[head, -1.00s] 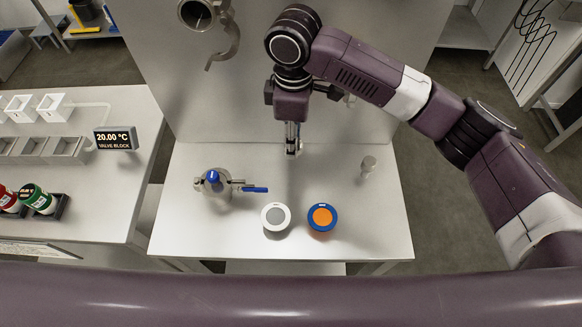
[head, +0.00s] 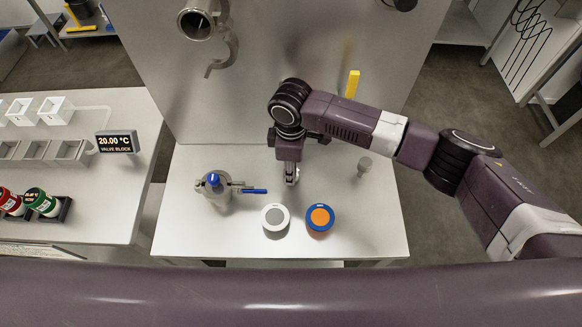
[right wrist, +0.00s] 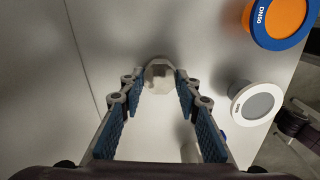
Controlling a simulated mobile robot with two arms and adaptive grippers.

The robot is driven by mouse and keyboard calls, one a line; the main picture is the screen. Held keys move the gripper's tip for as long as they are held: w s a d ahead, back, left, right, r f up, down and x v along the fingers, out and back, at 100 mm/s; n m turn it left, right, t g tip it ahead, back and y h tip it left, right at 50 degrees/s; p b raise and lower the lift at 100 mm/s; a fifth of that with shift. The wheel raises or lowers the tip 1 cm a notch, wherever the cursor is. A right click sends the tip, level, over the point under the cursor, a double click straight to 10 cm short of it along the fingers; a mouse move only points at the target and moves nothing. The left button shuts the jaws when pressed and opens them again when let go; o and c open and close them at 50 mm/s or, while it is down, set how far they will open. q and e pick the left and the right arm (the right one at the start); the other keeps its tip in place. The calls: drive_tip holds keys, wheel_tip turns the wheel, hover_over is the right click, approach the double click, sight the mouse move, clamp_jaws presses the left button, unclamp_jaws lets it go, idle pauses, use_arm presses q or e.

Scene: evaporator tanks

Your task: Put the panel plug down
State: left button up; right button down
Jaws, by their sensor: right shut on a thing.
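My right gripper (head: 290,176) points down over the middle of the white table (head: 370,225). In the right wrist view its fingertips (right wrist: 159,82) are shut on the panel plug (right wrist: 158,74), a small pale grey piece with a rounded, faceted outline. In the head view the plug is mostly hidden by the gripper, low over the tabletop. I cannot tell whether it touches the table. My left gripper is not in view.
An upright panel (head: 260,80) rises behind. The table's right front is clear.

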drive_tip(key=c, duration=1.4)
unclamp_jaws()
drive_tip(key=shift+c, duration=0.2)
wheel_tip(320, 180, up, 12)
drive_tip(key=b, duration=0.3)
